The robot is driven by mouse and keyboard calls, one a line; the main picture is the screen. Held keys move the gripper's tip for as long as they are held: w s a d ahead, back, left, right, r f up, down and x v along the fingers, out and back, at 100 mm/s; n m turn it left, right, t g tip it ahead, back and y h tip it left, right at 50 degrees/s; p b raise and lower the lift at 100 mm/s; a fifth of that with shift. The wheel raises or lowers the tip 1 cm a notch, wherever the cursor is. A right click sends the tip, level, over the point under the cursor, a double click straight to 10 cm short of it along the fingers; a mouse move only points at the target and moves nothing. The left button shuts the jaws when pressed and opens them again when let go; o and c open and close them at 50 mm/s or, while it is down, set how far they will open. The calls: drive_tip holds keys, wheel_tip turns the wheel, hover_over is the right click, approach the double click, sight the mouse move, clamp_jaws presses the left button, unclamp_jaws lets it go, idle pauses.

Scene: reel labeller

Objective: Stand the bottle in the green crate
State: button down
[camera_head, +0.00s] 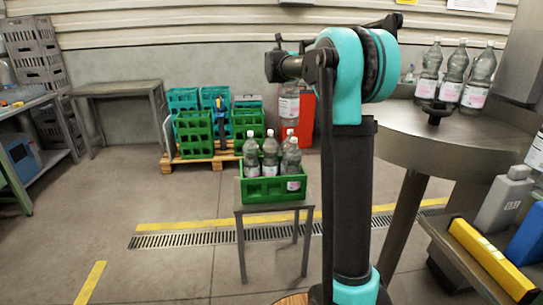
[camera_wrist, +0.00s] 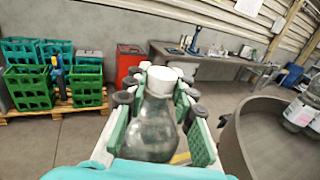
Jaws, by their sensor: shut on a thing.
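A clear bottle with a white cap (camera_wrist: 152,125) is between the two pads of my gripper (camera_wrist: 160,92) in the wrist view; the gripper is shut on it. In the head view the lower part of this bottle (camera_head: 289,106), with a pale label, shows upright beside my arm, in the air above and behind the crate. Its top and most of my gripper are hidden behind my arm there. The green crate (camera_head: 258,191) stands on a small metal table in the head view, with several bottles (camera_head: 270,154) upright in it. Free slots in it cannot be made out.
A round steel table (camera_head: 405,140) at right carries several labelled bottles (camera_head: 450,80) and a dark knob. Green and teal crates (camera_head: 194,135) sit on a pallet behind, beside a red cabinet (camera_head: 303,118). A grey canister (camera_head: 503,200) and yellow block are at right. Floor at left is clear.

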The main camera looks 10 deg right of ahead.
drive_tip(key=a+f+n+t+y, duration=0.15)
drive_tip(key=a+f+y, duration=0.25)
drive_tip(key=a+f, duration=0.5)
wheel_tip(320, 180, down, 30)
drive_tip(key=d, duration=0.1)
drive_tip(key=shift+d+n, duration=0.3)
drive_tip(key=shift+n, duration=0.15)
drive_tip(key=shift+s+f+g, duration=0.1)
drive_tip(key=shift+g, duration=0.15)
drive_tip(key=c, duration=1.4)
unclamp_jaws()
drive_tip(key=shift+o, duration=0.7)
